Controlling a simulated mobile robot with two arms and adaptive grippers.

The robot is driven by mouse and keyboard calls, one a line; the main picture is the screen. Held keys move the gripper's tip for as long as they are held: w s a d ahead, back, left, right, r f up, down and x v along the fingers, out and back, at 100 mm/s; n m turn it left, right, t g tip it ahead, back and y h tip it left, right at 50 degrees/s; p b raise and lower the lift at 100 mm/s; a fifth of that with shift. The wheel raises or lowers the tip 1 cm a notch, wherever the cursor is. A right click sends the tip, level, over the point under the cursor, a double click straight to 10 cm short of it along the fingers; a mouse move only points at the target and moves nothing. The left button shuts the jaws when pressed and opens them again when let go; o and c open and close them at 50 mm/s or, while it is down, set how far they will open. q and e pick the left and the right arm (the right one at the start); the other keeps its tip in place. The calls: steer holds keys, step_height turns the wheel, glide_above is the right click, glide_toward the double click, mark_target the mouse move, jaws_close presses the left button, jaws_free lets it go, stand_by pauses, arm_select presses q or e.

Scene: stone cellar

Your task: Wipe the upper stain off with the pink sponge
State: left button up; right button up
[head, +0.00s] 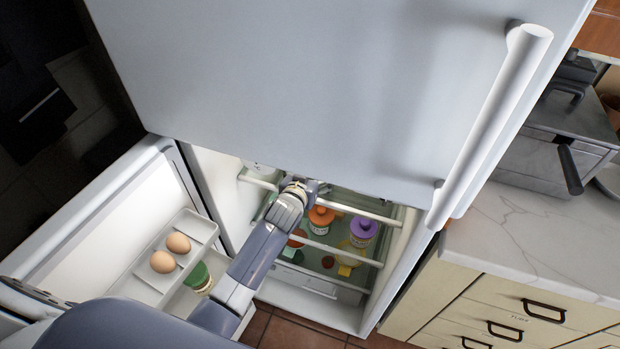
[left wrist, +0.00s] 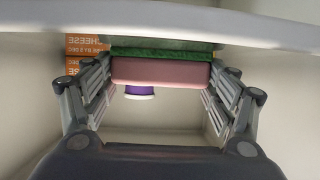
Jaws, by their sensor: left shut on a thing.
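The pink sponge (left wrist: 160,71) with a green scouring layer (left wrist: 160,51) is in the left wrist view. My left gripper (left wrist: 161,80) is shut on it, one finger at each end. The sponge is close to a pale flat edge across the top of that view. In the head view my left gripper (head: 298,190) reaches into the open fridge (head: 312,286), and its fingertips and the sponge are hidden there. A small dark red spot (head: 328,262) lies low inside the fridge; I cannot tell if it is a stain. I cannot make out the upper stain. My right gripper is not in view.
An orange-lidded jar (head: 321,216) and a purple-lidded jar (head: 363,231) stand inside near my gripper. An orange cheese box (left wrist: 86,50) is behind the sponge. The open door (head: 105,215) holds eggs (head: 163,262) at left. The closed upper door (head: 330,80) overhangs my arm.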

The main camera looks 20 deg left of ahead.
arm_select(q)
steer(key=shift+w+d+f+b, duration=0.15)
steer(key=shift+w+b, duration=0.65)
steer(key=shift+w, duration=1.35)
steer(key=shift+s+p, duration=0.4)
steer(key=shift+p, duration=0.2)
steer(key=shift+s+p, duration=0.6)
steer(key=shift+s, duration=0.15)
steer(key=shift+s+p, duration=1.2)
steer(key=shift+s, duration=0.65)
steer(key=shift+s+p, duration=0.3)
steer(key=shift+s, duration=0.35)
steer(key=shift+s+f, duration=0.1)
steer(key=shift+s, duration=0.05)
steer(key=shift+r+p, duration=1.25)
steer(key=shift+r, duration=0.15)
